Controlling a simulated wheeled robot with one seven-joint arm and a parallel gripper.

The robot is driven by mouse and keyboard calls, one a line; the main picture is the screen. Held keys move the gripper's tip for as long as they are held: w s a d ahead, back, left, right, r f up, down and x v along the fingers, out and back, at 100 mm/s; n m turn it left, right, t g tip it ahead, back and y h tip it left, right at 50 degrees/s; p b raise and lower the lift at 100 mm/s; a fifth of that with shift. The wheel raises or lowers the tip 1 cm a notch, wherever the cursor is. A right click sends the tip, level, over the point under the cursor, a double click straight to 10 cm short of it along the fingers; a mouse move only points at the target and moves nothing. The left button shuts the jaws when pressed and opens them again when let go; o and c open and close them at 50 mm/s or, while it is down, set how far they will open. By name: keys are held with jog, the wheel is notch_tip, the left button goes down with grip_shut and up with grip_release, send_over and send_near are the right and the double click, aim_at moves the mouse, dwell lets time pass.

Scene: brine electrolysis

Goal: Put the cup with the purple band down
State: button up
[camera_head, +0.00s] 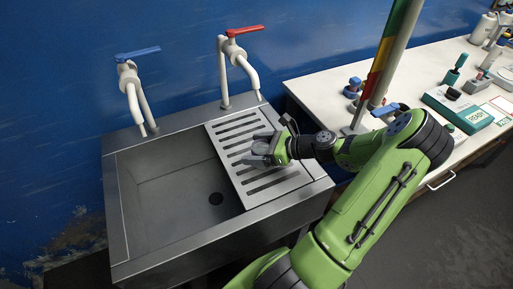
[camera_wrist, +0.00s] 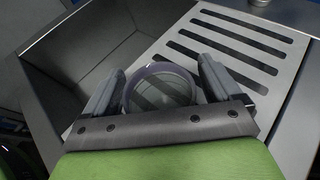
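The clear cup with the purple band (camera_wrist: 161,72) is between the two fingers of my gripper (camera_wrist: 160,82) in the wrist view. I look down into its round mouth, and the slats of the drainboard show through it. The fingers lie close against its left and right sides, and my gripper looks shut on it. In the head view, my gripper (camera_head: 262,150) is low over the slotted drainboard (camera_head: 232,130), with the cup (camera_head: 257,160) small and pale at its tips. I cannot tell whether the cup's base touches the drainboard.
The open sink basin (camera_head: 175,190) lies left of the drainboard. A blue-handled tap (camera_head: 135,90) and a red-handled tap (camera_head: 238,60) stand behind. A white bench (camera_head: 340,75) with instruments and bottles is at the right. Drainboard slats are clear around the cup.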

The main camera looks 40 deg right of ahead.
jog(key=shift+s+d+r, duration=0.15)
jog(key=shift+r, duration=0.05)
jog(key=p+v, duration=0.4)
jog(key=v, duration=0.7)
jog(key=w+a+r+n+g+h, duration=0.1)
jog(key=w+a+r+n+g, duration=0.1)
jog(key=a+n+g, duration=0.45)
jog(key=w+a+r+n+g+h, duration=0.1)
jog(key=w+a+r+n+g, duration=0.15)
jog(key=a+n, duration=0.6)
jog(key=s+a+r+n+t+h, duration=0.2)
jog(key=s+a+r+n+h, duration=0.2)
jog(key=s+a+r+n, duration=0.6)
jog(key=s+a+n, duration=0.2)
jog(key=n, duration=0.3)
jog(key=shift+t+h, duration=0.3)
jog(key=shift+t, duration=0.1)
